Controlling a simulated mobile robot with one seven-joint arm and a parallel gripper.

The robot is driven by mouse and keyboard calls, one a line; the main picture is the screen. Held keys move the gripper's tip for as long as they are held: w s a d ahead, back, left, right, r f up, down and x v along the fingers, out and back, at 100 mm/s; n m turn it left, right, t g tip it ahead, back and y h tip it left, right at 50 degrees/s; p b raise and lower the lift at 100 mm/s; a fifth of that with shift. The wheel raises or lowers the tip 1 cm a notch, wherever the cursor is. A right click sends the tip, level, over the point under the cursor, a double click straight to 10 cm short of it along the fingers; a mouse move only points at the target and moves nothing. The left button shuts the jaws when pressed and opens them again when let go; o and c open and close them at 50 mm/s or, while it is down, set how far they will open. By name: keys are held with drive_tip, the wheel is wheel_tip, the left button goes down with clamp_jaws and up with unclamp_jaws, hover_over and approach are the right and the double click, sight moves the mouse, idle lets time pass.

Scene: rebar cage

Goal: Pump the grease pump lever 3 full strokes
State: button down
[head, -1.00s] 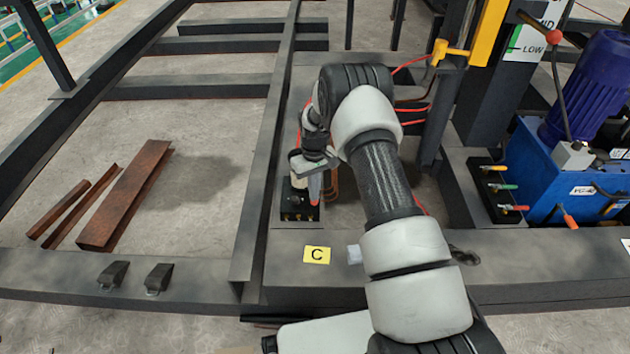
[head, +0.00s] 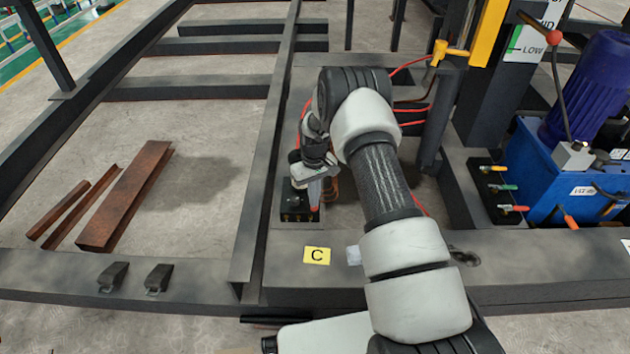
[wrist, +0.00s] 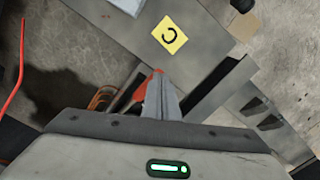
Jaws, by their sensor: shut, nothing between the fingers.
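A dark box-shaped unit (head: 294,207) with small brass-coloured fittings stands on the frame behind the yellow C label; I take it for the grease pump. My gripper (head: 314,196) is over its right side, pointing down, and hides part of it. In the wrist view the grey fingers (wrist: 160,92) are together, with nothing seen between them. A red-orange piece (wrist: 140,92) shows right beside and behind the fingers, perhaps the pump lever. I cannot tell whether they touch.
The yellow C label (head: 317,256) is on the frame's front beam. A blue power unit (head: 545,180) with a red-knobbed lever and a valve block (head: 497,190) stand at the right. Rusty steel pieces (head: 125,195) lie on the floor at left. Red hoses run behind my arm.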

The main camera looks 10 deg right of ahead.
drive_tip(key=shift+s+f, duration=0.1)
drive_tip(key=shift+f, duration=0.05)
drive_tip(key=shift+s+f, duration=0.2)
drive_tip(key=shift+f, duration=0.3)
